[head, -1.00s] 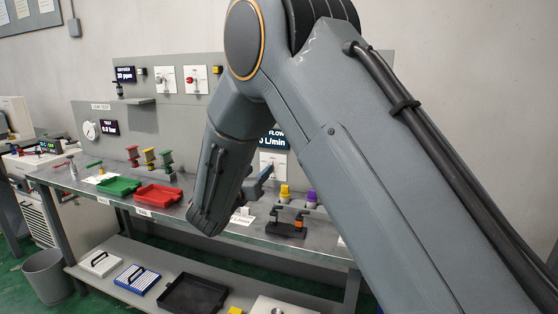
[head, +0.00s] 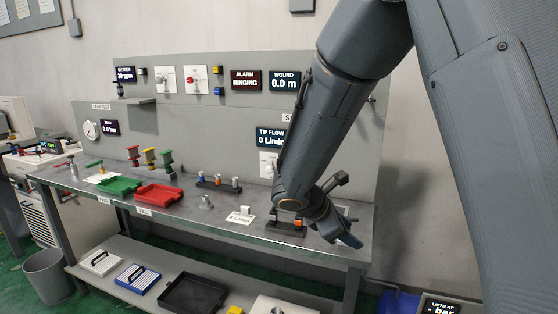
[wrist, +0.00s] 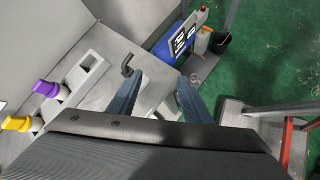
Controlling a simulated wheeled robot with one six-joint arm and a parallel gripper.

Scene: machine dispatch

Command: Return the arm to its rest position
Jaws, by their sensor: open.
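My gripper (head: 343,240) hangs over the right end of the grey workbench (head: 258,236) in the head view, at the end of my bent arm. In the wrist view my gripper (wrist: 160,98) shows two blue fingers set well apart, with nothing between them. It is open and empty. A small dark hook-shaped part (wrist: 127,64) lies beyond the left finger in the wrist view. My forearm hides part of the bench's back panel in the head view.
Purple-topped (wrist: 46,89) and yellow-topped (wrist: 17,124) pieces stand left of my gripper. A green tray (head: 119,186) and a red tray (head: 159,195) sit on the bench. A blue machine (wrist: 180,38) stands on the floor beyond. A red-edged frame (wrist: 287,140) is at right.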

